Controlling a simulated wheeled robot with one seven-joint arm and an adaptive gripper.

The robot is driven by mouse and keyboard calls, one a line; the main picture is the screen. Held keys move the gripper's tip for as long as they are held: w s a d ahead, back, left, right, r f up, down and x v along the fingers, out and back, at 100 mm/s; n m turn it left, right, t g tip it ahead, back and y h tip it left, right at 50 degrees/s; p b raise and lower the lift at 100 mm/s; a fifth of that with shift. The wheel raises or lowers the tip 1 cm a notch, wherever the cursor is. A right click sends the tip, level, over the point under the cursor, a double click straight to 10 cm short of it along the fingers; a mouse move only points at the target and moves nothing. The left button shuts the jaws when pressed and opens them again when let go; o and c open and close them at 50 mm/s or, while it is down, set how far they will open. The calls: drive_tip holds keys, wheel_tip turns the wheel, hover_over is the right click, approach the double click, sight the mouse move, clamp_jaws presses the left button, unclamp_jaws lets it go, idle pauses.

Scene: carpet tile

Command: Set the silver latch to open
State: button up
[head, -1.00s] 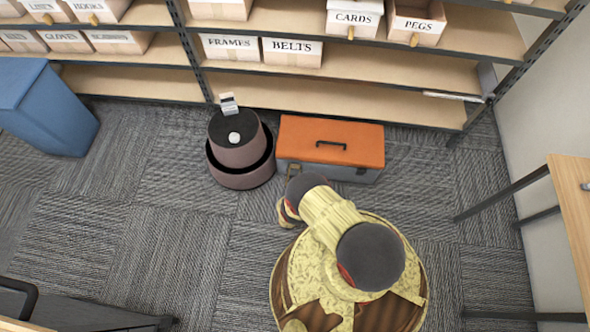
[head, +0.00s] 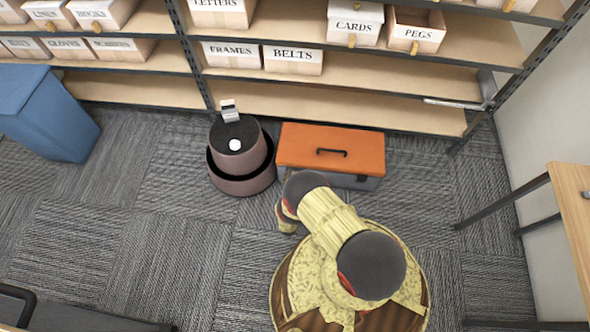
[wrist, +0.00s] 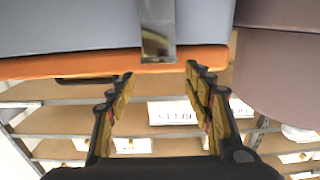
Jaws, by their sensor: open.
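The silver latch (wrist: 158,28) is a shiny metal strip at the top middle of the wrist view, against the grey body (wrist: 70,25) of a toolbox. Its lower end in the picture lies beside the orange lid (wrist: 195,55); its other end is cut off. In the head view the toolbox's orange lid (head: 345,146) looks closed, and my arm hides the latch. My gripper (wrist: 160,72) is open and empty in the wrist view. Its fingertips are below the latch in the picture, one on each side, apparently not touching it.
A brown round stool-like object (head: 240,172) with small items on it stands left of the toolbox. Shelves with labelled boxes (head: 292,60) run behind. A blue bin (head: 45,115) stands at left, a table (head: 575,200) at right.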

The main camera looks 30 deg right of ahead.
wheel_tip(320, 180, up, 7)
drive_tip(key=shift+r, duration=0.15)
idle(0.4)
